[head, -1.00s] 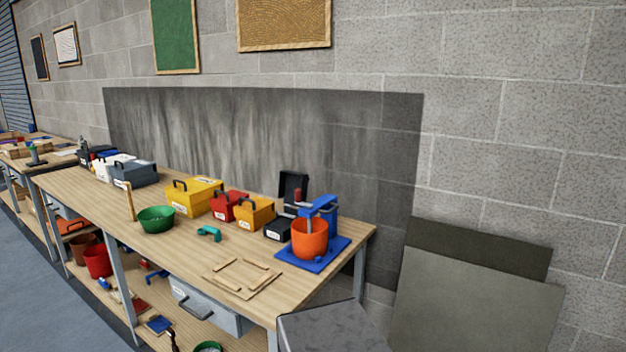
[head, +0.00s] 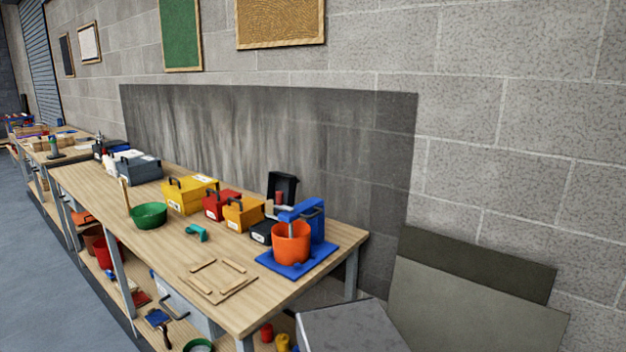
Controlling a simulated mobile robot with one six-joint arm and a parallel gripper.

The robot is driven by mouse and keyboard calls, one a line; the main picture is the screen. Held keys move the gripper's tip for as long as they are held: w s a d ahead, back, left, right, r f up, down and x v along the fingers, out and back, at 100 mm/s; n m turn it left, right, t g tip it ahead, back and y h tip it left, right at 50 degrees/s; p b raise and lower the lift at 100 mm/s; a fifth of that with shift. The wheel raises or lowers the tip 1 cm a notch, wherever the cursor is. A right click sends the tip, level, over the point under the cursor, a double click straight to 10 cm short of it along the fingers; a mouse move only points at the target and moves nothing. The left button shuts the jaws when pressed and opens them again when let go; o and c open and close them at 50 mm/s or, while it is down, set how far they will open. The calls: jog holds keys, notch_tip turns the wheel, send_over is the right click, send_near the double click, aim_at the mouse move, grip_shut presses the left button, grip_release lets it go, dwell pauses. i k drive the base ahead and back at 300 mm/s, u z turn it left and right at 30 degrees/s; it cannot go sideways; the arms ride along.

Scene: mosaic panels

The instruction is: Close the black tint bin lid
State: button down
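The black tint bin (head: 261,232) stands on the workbench near its right end, to the right of the orange bin and behind the orange bucket. Its black lid (head: 283,187) is raised, standing upright at the back of the bin. A small red thing shows in front of the lid. The bucket and a blue mixer stand hide part of the bin. My gripper is not in view.
A blue mixer stand (head: 312,223) with an orange bucket (head: 291,243) stands close in front of the bin. Orange (head: 243,214), red (head: 220,205) and yellow (head: 188,195) bins line up to its left. Dark panels (head: 478,300) lean on the wall at right.

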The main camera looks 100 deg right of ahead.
aim_at(276, 181)
jog(key=z, duration=0.05)
jog(key=k, duration=2.15)
jog(key=z, duration=4.9)
jog(key=i, duration=0.1)
jog(key=u, duration=3.4)
jog(key=i, duration=1)
